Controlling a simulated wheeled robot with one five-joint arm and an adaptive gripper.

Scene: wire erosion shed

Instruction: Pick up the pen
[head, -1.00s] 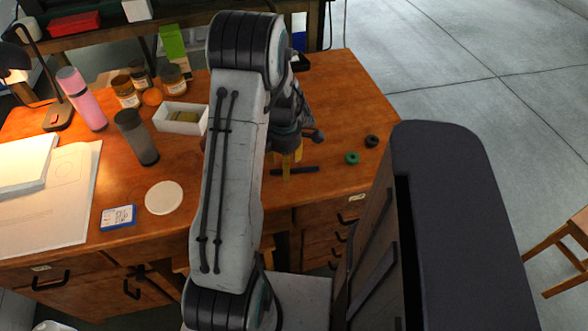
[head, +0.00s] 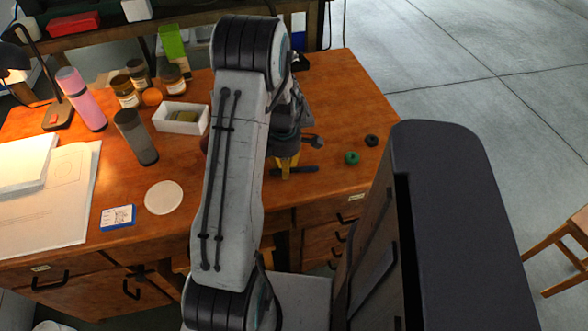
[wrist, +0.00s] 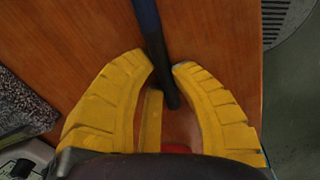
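The pen (head: 300,170) is slim and dark, with a blue part, and lies on the wooden desk near its right front. In the wrist view the pen (wrist: 153,45) runs down from the top edge, and its black end lies between my yellow fingers. My gripper (wrist: 163,66) is open, with a narrow gap between the fingertips on either side of the pen; I cannot tell whether they touch it. In the head view my gripper (head: 285,168) is low over the pen's left part, which it partly hides.
A green ring (head: 352,158) and a black ring (head: 371,141) lie to the right of the pen.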

